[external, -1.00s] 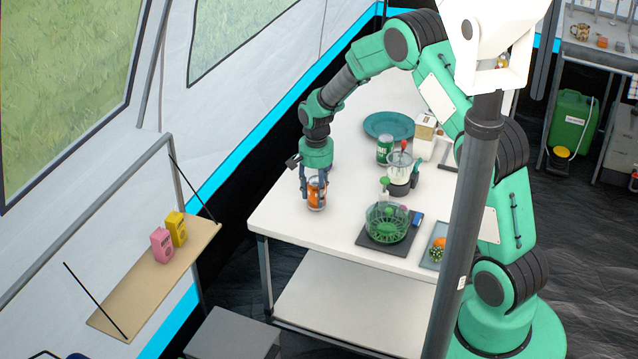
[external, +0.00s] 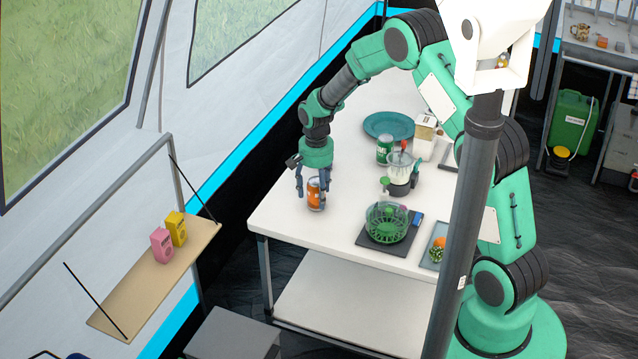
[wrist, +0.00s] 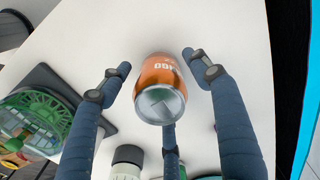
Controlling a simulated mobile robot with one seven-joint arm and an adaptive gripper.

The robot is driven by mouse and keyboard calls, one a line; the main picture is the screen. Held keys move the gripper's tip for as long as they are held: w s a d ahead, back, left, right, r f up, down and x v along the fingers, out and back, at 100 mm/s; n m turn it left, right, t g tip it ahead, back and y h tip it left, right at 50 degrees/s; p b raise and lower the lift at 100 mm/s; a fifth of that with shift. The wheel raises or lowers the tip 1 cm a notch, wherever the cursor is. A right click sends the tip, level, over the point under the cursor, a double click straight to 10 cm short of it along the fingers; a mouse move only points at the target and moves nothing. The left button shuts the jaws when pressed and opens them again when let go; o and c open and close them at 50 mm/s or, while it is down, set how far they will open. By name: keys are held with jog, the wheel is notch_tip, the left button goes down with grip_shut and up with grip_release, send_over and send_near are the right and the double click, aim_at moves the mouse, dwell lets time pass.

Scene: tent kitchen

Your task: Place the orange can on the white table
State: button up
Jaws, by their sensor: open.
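The orange can (external: 317,194) stands upright on the white table (external: 285,217), near its left front corner. In the wrist view the orange can (wrist: 161,88) sits between my spread fingers, with its silver top facing the camera. My gripper (external: 312,200) is open around the can, pointing down. In the wrist view the fingers of my gripper (wrist: 158,68) stand apart from the can on the left and right; a third finger is partly behind the can, and I cannot tell whether it touches.
A green basket (external: 387,222) on a dark mat, a blender (external: 400,172), a green can (external: 384,150) and a teal plate (external: 389,126) stand farther right and back on the table. A wall shelf (external: 150,285) holds a pink and a yellow item. Table around the can is bare.

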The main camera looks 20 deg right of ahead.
notch_tip(320, 180, up, 11)
jog(key=p, duration=0.2)
jog(key=shift+w+f+p, duration=0.1)
jog(key=shift+f+p, duration=0.1)
jog(key=shift+p, duration=0.15)
jog(key=shift+r, duration=0.65)
jog(key=shift+r, duration=0.3)
jog(key=s+d+r+n+t, duration=0.1)
jog(key=s+d+r, duration=0.2)
jog(key=s+r, duration=0.3)
jog(key=s+d+r+n+t, duration=0.1)
jog(key=s+d+r, duration=0.25)
jog(key=r, duration=0.55)
jog(key=s+d+r+n, duration=0.1)
jog(key=s+d+r, duration=0.2)
jog(key=s+r, duration=0.3)
jog(key=s+d+r+n+t, duration=0.1)
jog(key=s+d+r, duration=0.1)
jog(key=s, duration=0.6)
jog(key=s+d+r+n+t, duration=0.1)
jog(key=s+d+r, duration=0.1)
jog(key=s, duration=0.6)
jog(key=s+d+r+n+t, duration=0.1)
jog(key=s+r, duration=0.3)
jog(key=s, duration=0.4)
jog(key=shift+s+d+r+n+t, duration=0.2)
jog(key=shift+s+d+n+t, duration=0.15)
jog(key=shift+d, duration=0.5)
